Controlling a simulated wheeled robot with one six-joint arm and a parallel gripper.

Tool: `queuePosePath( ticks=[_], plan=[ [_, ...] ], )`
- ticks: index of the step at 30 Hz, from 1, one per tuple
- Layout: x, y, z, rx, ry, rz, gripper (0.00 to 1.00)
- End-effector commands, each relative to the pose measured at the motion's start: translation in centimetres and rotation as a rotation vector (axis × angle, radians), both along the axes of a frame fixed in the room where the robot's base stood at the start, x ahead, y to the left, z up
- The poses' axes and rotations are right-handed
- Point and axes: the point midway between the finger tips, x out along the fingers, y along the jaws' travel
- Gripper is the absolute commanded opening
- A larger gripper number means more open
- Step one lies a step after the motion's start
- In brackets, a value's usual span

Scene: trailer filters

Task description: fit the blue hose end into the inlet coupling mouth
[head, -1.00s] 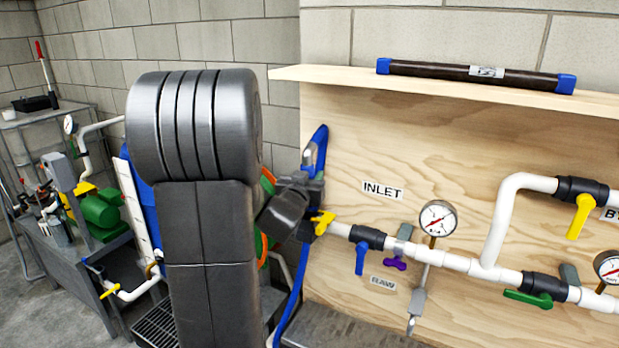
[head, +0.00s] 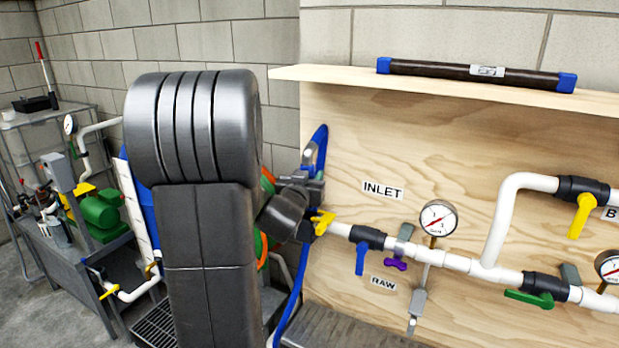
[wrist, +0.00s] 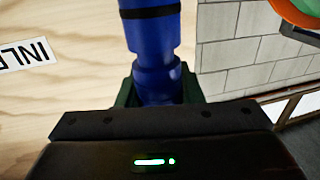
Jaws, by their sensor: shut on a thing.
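My gripper (head: 308,190) is in front of the left edge of the plywood panel, partly hidden by my arm. In the wrist view it is shut on the blue hose end (wrist: 158,82), with a dark jaw on each side of it. The blue hose (head: 296,290) also shows in the head view, looping above the gripper and hanging below it. The inlet pipe's left end, with a yellow coupling part (head: 322,222), is just below and right of the gripper. The coupling mouth is hidden, so I cannot tell whether the hose end touches it.
The plywood panel (head: 450,140) carries an INLET sign (head: 383,190), white piping, a gauge (head: 438,217) and a blue valve handle (head: 361,258). A dark cylinder (head: 476,75) lies on the top shelf. A bench with a green pump (head: 103,208) stands at the left.

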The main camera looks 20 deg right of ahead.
Motion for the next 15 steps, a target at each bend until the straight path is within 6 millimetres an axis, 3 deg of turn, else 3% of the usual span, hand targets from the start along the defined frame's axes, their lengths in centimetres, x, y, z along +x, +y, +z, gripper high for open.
queuePosePath(
  ticks=[15],
  plan=[
    [0.0,0.0,-1.3,-0.001,-0.001,0.000,0.07]
  ],
)
